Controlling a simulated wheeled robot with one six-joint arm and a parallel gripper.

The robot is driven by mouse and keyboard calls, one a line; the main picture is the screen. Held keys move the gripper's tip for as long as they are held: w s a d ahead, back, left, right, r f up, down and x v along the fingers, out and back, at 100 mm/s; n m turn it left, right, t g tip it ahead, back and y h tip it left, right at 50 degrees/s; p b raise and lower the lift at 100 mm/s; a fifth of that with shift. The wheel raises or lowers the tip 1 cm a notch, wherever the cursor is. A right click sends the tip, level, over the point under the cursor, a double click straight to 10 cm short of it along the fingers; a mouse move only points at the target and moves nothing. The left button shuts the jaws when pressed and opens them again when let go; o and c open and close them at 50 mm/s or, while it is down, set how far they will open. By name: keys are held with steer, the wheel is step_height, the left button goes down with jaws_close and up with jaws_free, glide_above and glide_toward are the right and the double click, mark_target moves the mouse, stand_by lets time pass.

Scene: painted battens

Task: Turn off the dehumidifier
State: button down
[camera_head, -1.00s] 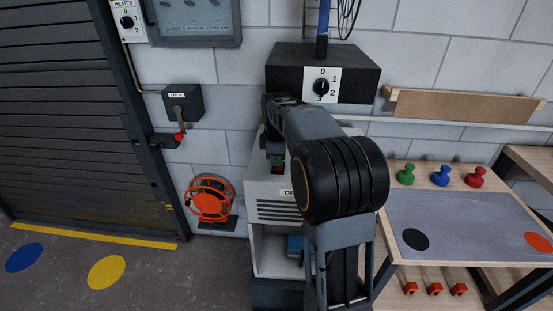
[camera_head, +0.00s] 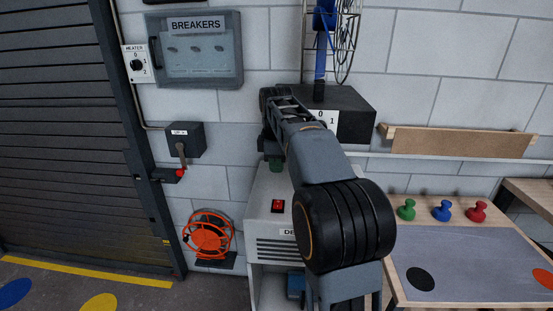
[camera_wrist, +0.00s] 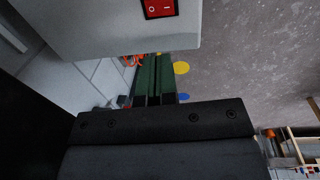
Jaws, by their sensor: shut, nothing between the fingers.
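The dehumidifier is a white cabinet (camera_head: 262,226) with a vented front and a label starting "DE", partly hidden by my arm. Its red rocker switch (camera_head: 277,206) is on the upper left of the cabinet and looks bright red. The switch also shows at the top edge of the wrist view (camera_wrist: 160,8), with O and I marks. I cannot tell which side is pressed. My gripper (camera_head: 275,164), with green fingertips, is shut and empty. It is above the switch in the head view and apart from it. The closed green fingers also show in the wrist view (camera_wrist: 155,80).
A dark box with a numbered dial (camera_head: 345,115) is behind my arm. A lever box (camera_head: 185,140), breaker panel (camera_head: 196,50) and orange cable reel (camera_head: 207,236) are to the left. A bench with coloured knobs (camera_head: 460,255) stands at the right.

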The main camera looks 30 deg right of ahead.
steer(key=shift+r, duration=0.7)
